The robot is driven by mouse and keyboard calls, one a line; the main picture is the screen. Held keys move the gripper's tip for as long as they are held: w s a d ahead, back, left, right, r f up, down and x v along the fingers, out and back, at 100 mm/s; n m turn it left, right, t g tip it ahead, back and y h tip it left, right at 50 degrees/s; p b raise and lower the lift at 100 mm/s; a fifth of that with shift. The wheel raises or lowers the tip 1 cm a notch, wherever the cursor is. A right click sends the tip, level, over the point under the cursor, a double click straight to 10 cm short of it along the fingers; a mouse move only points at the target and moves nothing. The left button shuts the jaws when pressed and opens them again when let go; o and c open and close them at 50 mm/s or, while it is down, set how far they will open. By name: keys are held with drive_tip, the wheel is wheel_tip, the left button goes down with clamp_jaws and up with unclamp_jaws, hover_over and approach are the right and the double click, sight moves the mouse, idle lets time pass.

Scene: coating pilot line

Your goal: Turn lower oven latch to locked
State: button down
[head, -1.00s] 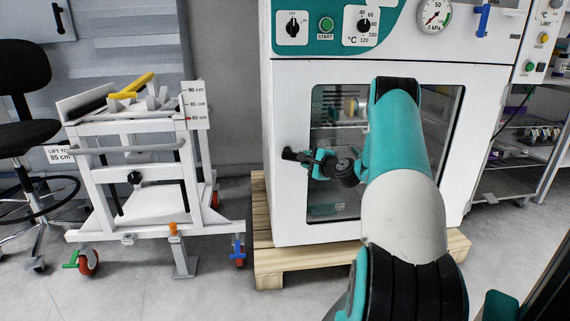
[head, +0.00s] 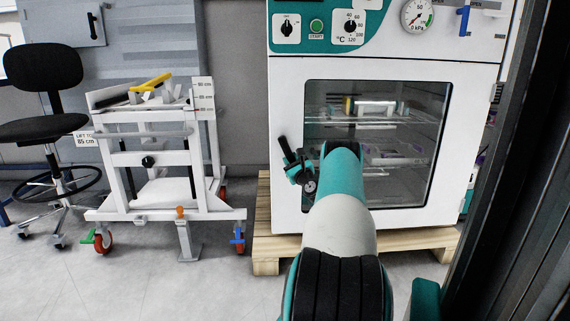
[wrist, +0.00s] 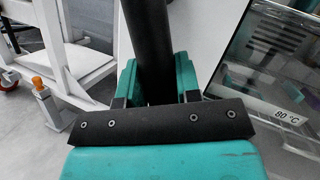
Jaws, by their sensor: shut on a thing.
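The oven latch (head: 285,149) is a black bar handle at the left edge of the white oven door (head: 286,205). It is tilted, with its free end up and slightly left. My gripper (head: 297,172) is shut on the latch handle in front of the door. In the wrist view my gripper (wrist: 156,80) has its teal fingers on both sides of the black handle (wrist: 150,35), which runs up out of the picture. The latch pivot and any position marks are hidden behind my gripper and arm.
The oven window (head: 425,130) shows shelves with a metal cylinder (head: 375,107). The oven stands on a wooden pallet (head: 265,250). A white wheeled cart (head: 150,215) and a black chair (head: 40,125) stand left. A dark post (head: 510,170) rises close at right. Open floor lies front left.

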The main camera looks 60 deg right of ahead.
drive_tip(key=shift+w+a+f+m+g+h, duration=0.3)
drive_tip(key=shift+m+h, duration=0.25)
drive_tip(key=shift+m, duration=0.5)
drive_tip(key=shift+w+a+f+m+g+h, duration=0.15)
drive_tip(key=shift+w+m+h, duration=0.4)
drive_tip(key=shift+m, duration=0.45)
drive_tip(key=shift+w+a+f+m+g+h, duration=0.1)
drive_tip(key=shift+w+a+m+g+h, duration=0.15)
drive_tip(key=shift+m+h, duration=0.6)
drive_tip(key=shift+w+m+y, duration=0.1)
drive_tip(key=shift+m+y, duration=0.15)
drive_tip(key=shift+m, duration=0.05)
drive_tip(key=c, duration=0.8)
unclamp_jaws()
drive_tip(key=shift+w+r, duration=0.1)
drive_tip(key=shift+w, duration=0.05)
